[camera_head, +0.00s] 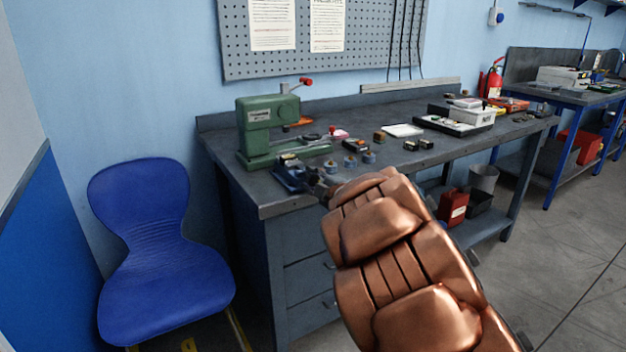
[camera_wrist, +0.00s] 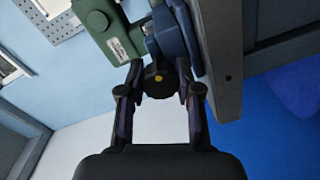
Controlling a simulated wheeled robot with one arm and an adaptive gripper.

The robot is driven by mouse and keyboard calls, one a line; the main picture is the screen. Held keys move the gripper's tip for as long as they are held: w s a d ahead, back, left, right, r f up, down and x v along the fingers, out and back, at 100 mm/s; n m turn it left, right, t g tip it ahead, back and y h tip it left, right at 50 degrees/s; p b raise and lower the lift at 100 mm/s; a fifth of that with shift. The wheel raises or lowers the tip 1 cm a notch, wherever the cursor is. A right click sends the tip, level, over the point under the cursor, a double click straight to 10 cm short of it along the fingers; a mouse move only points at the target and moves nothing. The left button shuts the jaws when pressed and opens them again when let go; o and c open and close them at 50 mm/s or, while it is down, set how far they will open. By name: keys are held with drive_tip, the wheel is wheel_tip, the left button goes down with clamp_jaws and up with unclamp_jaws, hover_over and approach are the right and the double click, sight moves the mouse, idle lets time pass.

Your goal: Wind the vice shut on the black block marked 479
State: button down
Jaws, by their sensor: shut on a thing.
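The small blue vice (camera_head: 286,178) sits at the bench's front left corner, before the green press. In the wrist view the vice's blue body (camera_wrist: 176,40) lies just beyond the fingertips. My gripper (camera_wrist: 158,80) is shut on a round black knob (camera_wrist: 158,76) with a yellow dot at the vice's near end. In the head view my gripper (camera_head: 326,188) is small and partly hidden by my arm. A small dark piece shows at the top of the vice, but I cannot tell whether it is between the jaws. I cannot read 479 on any block.
The green press (camera_head: 262,130) stands directly behind the vice. Several small blocks and round pieces lie to the right, near a white sheet (camera_head: 402,130) and a black tray (camera_head: 455,122). A blue chair (camera_head: 150,240) stands left of the bench (camera_head: 300,208).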

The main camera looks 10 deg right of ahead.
drive_tip(key=c, duration=0.8)
unclamp_jaws()
drive_tip(key=shift+o, duration=0.2)
drive_tip(key=shift+s, duration=0.1)
drive_tip(key=f+v, duration=0.1)
drive_tip(key=v, duration=1)
drive_tip(key=shift+s+d+r, duration=0.15)
drive_tip(key=shift+s+r, duration=0.2)
drive_tip(key=shift+r, duration=0.15)
